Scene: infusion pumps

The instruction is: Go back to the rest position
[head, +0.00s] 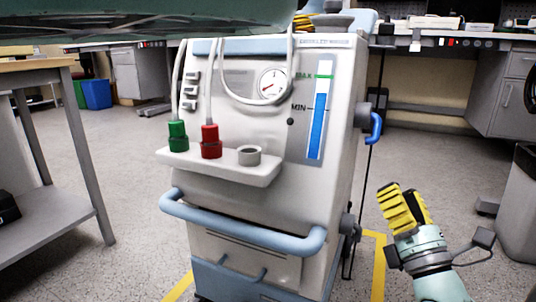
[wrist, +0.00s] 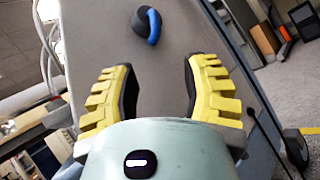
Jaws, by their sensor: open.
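My gripper (head: 403,208) is to the right of the pump machine in the head view, with yellow ridged fingers. In the wrist view my gripper (wrist: 158,95) is open, its two fingers apart with nothing between them. The white pump machine (head: 235,208) stands upright in the middle of the head view. The blue side handle (head: 376,128) is on its right side, above and left of my gripper. The wrist view shows this handle (wrist: 154,26) beyond the fingertips, apart from them, on the machine's grey side panel (wrist: 108,34).
A green connector (head: 177,136) and a red connector (head: 210,142) sit on the front shelf beside an empty grey socket (head: 249,155). A blue front bar (head: 240,233) juts out below. A wooden-topped table (head: 38,68) stands left. A grey cabinet (head: 518,215) is at right.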

